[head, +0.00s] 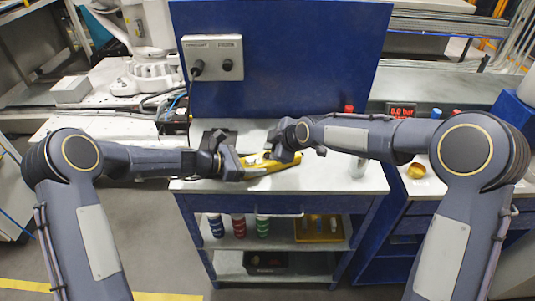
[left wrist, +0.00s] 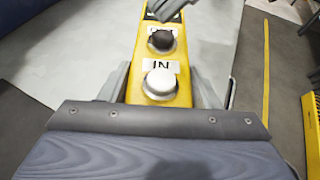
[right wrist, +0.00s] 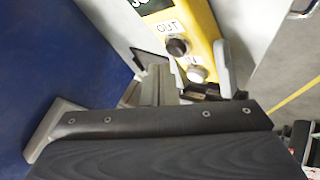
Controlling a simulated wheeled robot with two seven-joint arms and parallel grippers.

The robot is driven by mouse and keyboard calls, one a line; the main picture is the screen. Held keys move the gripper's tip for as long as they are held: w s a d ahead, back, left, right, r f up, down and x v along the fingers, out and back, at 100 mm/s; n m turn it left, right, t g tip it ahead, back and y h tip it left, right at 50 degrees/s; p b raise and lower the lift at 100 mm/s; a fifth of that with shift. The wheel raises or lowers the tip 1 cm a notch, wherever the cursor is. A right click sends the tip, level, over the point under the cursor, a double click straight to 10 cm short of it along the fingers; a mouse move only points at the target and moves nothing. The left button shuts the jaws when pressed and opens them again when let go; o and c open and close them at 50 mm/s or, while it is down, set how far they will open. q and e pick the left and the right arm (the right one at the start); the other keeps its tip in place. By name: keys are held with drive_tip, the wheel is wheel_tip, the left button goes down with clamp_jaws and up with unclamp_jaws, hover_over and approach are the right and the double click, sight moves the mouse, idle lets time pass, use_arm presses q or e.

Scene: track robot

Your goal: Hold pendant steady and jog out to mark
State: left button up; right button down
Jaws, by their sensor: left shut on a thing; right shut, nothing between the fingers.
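The yellow pendant (head: 285,165) lies over the white bench top. My left gripper (head: 241,167) is shut on its near end. In the left wrist view the pendant (left wrist: 179,52) stands between the fingers, with a black OUT button (left wrist: 161,41) and a white IN button (left wrist: 160,83). My right gripper (head: 277,150) is shut and empty, close by the pendant's far part. In the right wrist view its fingers are just short of the black button (right wrist: 177,47), which is uncovered; the white button (right wrist: 195,72) shows beside them. I cannot make out the mark.
A blue panel (head: 280,50) with a grey switch box (head: 213,58) stands behind the bench. A white robot arm (head: 150,40) stands back left. A red display (head: 401,111) and a yellow roll (head: 416,171) are at right. Cans (head: 239,226) sit on the shelf below.

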drive_tip(key=shift+f, duration=0.4)
drive_tip(key=shift+f, duration=0.5)
idle(1.9)
idle(3.6)
drive_tip(key=shift+r, duration=0.9)
drive_tip(key=shift+r, duration=2.55)
